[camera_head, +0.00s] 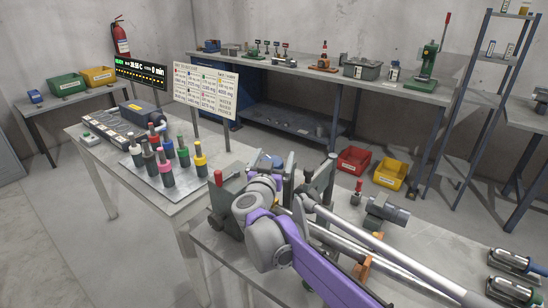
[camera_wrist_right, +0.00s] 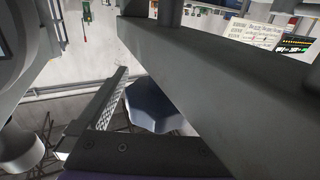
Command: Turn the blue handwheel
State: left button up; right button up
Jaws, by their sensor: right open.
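The blue handwheel (camera_head: 277,161) shows as a small blue patch beside the grey upright plates on the near right bench, mostly hidden by my right wrist. In the right wrist view, a dark blue lobed shape (camera_wrist_right: 155,104), seemingly this handwheel, lies between a ridged finger pad on the left and a large grey bar on the right. My right gripper (camera_wrist_right: 140,100) is open around or just before it; I cannot tell whether it touches. In the head view, my right gripper (camera_head: 264,166) is largely hidden behind its own purple and grey wrist. My left gripper is not in view.
A red-tipped post (camera_head: 218,178) stands left of my wrist. Several colored bottles (camera_head: 165,166) stand on the left table. The bench's front left is clear.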

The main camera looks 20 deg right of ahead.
jog(key=v, duration=1.1)
jog(key=shift+w+r, duration=0.1)
jog(key=s+a+r+n+t+y+p, duration=0.25)
jog(key=s+a+n+y+p, duration=0.2)
jog(key=y, duration=0.35)
jog(key=s+f+n+g+y+p, duration=0.2)
jog(key=s+f+n+g+y, duration=0.1)
jog(key=s+g+y, duration=0.15)
jog(key=s+d+f+g+h+p, duration=0.1)
jog(key=s+d+f+g, duration=0.2)
jog(key=s, duration=0.3)
jog(key=s+d+f+m+g+h+p, duration=0.1)
jog(key=s+d+f+g+h+p, duration=0.1)
jog(key=s+f, duration=0.4)
jog(key=s+d+f+m+g+h+p, duration=0.1)
jog(key=s+d+f+g, duration=0.2)
jog(key=s, duration=0.5)
notch_tip(320, 180, down, 2)
jog(key=shift+d+f+g, duration=0.15)
jog(key=shift+d+g, duration=0.15)
jog(key=shift+d, duration=0.2)
